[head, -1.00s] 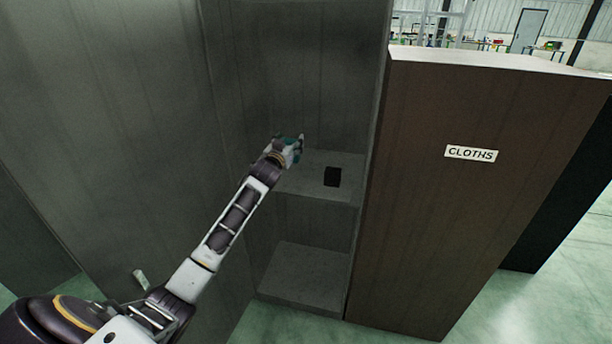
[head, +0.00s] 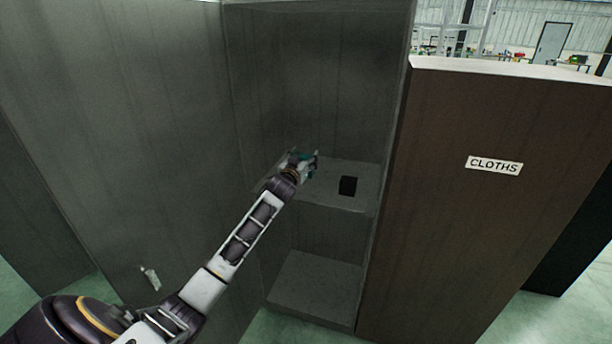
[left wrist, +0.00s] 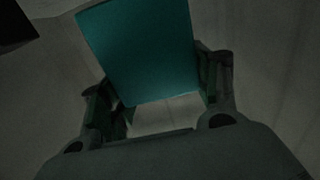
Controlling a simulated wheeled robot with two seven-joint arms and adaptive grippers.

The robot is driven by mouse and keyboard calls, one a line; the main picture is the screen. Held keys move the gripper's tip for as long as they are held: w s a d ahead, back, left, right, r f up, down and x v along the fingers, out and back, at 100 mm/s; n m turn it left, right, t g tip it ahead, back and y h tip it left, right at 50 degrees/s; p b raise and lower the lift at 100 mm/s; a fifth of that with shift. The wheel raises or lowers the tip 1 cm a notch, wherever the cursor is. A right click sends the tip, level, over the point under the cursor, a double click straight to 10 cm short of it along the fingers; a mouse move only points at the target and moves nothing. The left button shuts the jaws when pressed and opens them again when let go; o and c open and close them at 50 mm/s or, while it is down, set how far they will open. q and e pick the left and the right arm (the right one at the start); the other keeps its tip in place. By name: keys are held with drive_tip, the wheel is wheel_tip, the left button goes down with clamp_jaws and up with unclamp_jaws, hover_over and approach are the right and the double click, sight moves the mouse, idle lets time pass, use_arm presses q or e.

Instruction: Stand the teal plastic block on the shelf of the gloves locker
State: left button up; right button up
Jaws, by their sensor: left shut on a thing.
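The teal plastic block (left wrist: 142,50) fills the upper middle of the left wrist view, between the two fingers of my left gripper (left wrist: 158,90). In the head view my left gripper (head: 303,160) is inside the open locker, over the left part of its upper shelf (head: 325,195), shut on the block. The block shows there only as a small teal patch. I cannot tell whether it touches the shelf. The locker's own label is not in view. My right gripper is not in view.
A small black block (head: 348,186) stands on the same shelf, right of my gripper. A lower shelf (head: 315,285) is empty. The open locker door (head: 120,130) is at the left. A brown locker door labelled CLOTHS (head: 494,166) is at the right.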

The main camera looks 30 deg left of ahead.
use_arm(q)
drive_tip(key=shift+f, duration=1.05)
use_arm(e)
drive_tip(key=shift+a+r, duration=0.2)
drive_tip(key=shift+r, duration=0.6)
use_arm(q)
drive_tip(key=shift+f, duration=0.1)
drive_tip(key=shift+f+b, duration=0.4)
drive_tip(key=shift+f, duration=1.1)
drive_tip(key=shift+f+b, duration=0.3)
drive_tip(key=shift+f, duration=0.2)
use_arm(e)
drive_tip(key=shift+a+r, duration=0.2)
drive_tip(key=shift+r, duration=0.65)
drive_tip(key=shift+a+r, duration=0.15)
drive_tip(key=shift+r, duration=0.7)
use_arm(q)
drive_tip(key=shift+f, duration=0.15)
drive_tip(key=o, duration=1.1)
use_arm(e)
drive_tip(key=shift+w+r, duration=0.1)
use_arm(q)
drive_tip(key=shift+r, duration=0.2)
